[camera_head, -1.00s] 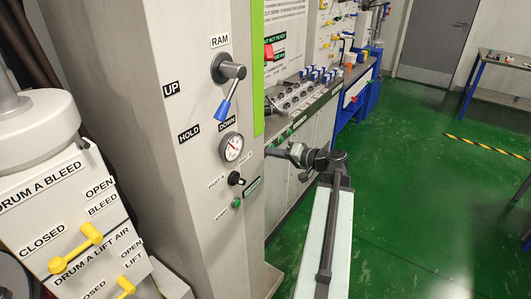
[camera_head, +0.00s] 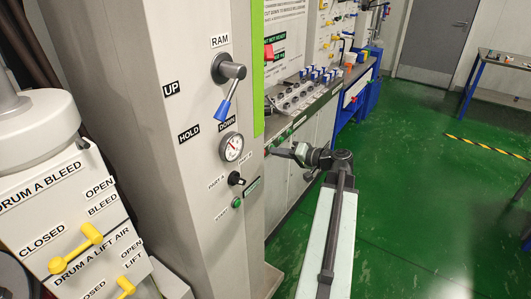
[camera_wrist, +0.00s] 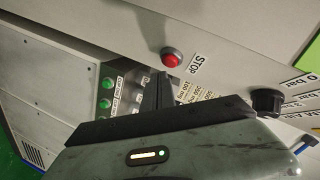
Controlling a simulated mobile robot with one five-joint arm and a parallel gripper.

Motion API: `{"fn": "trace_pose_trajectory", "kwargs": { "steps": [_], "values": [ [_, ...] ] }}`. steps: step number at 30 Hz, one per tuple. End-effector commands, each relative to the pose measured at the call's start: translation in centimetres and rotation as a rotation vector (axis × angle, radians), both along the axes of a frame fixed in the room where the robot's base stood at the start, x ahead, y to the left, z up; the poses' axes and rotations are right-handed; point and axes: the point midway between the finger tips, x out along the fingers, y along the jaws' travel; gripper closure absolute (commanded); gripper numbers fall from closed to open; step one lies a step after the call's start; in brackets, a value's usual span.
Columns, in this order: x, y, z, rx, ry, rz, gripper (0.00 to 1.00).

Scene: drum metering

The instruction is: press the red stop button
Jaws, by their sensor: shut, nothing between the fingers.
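The red stop button (camera_wrist: 171,58) shows in the wrist view, a round red cap in a grey collar on a pale panel. A white STOP label (camera_wrist: 194,63) sits beside it. I cannot make the button out in the head view. My gripper (camera_wrist: 164,78) is shut and empty; its dark fingertips appear just below the button in the wrist view. A gap or contact between them cannot be told. In the head view my gripper (camera_head: 280,152) reaches left, in front of the cabinet side, past the grey column.
A black knob (camera_wrist: 266,102) and green buttons (camera_wrist: 107,84) are near in the wrist view. The grey column (camera_head: 190,120) carries the ram lever (camera_head: 226,95) and a gauge (camera_head: 231,147). Green floor (camera_head: 430,200) is open to the right.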

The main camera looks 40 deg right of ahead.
Motion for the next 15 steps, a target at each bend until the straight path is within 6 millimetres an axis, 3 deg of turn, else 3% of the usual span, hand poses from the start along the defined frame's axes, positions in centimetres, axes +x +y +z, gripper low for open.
{"fn": "trace_pose_trajectory", "kwargs": {
  "steps": [15],
  "values": [
    [-2.2, -3.9, 0.0, 0.000, 0.000, -0.001, 1.00]
  ]
}}
